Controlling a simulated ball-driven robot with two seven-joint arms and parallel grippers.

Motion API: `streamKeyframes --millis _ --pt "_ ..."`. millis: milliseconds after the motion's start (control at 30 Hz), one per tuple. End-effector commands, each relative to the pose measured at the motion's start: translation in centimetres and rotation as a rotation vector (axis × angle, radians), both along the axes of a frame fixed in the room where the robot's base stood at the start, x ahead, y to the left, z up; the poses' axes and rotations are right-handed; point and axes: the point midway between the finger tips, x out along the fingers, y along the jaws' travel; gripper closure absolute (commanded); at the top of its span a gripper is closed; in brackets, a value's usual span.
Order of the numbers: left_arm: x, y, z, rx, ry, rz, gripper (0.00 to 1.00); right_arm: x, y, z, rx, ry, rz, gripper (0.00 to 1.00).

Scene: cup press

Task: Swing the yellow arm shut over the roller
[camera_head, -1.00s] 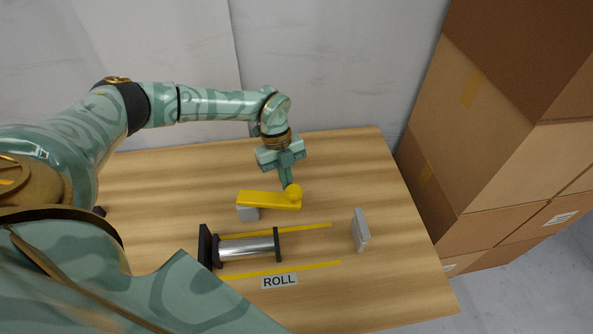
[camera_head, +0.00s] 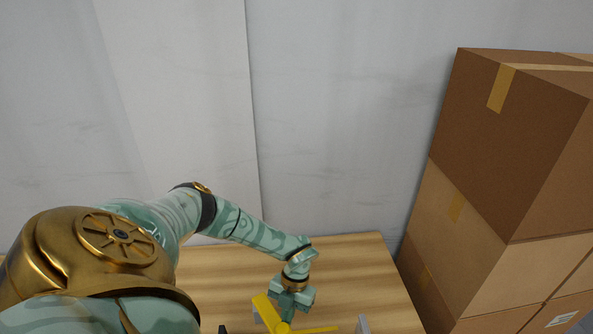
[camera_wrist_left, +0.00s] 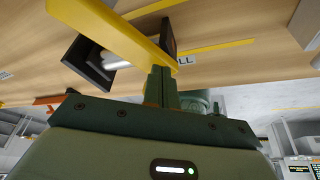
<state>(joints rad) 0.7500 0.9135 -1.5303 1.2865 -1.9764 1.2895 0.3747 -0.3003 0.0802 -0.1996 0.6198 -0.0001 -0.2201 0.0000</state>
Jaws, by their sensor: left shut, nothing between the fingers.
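The yellow arm (camera_head: 265,310) shows at the bottom of the head view, slanting from upper left to lower right. Its lower end is cut off by the picture edge. In the wrist view the yellow arm (camera_wrist_left: 112,36) runs diagonally down to the fingertips and crosses in front of part of the roller. The metal roller (camera_wrist_left: 117,62) shows there between black supports; in the head view only a dark support edge is visible. My left gripper (camera_head: 287,313) is shut and empty, right beside the arm's end; I cannot tell if they touch. My right gripper is out of view.
A grey block (camera_head: 362,325) stands to the right on the wooden table (camera_head: 350,270). Yellow stripes (camera_wrist_left: 215,46) and part of the ROLL label (camera_wrist_left: 186,60) lie on the table. Stacked cardboard boxes (camera_head: 500,150) stand at the right, with a pale wall behind.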

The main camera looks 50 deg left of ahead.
Motion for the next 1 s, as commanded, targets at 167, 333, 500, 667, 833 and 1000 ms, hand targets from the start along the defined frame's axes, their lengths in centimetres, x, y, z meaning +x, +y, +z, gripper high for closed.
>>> streamKeyframes --millis 167,333,500,667,833,1000 --pt "-1.8 -0.2 0.5 -0.003 0.003 -0.158 1.00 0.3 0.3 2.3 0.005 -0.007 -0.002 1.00" --pt "-3.2 -0.1 0.3 -0.002 0.002 -0.288 1.00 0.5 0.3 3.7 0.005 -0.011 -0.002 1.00" --pt "-4.3 0.2 0.2 -0.003 0.003 -0.385 1.00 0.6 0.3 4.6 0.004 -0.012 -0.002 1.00" --pt "-4.9 0.4 0.1 -0.003 0.002 -0.444 1.00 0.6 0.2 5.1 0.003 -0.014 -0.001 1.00" --pt "-5.2 0.5 0.0 -0.002 0.003 -0.475 1.00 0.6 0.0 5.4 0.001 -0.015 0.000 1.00" --pt "-5.3 0.6 -0.1 -0.002 0.005 -0.485 1.00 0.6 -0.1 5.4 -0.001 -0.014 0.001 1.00"
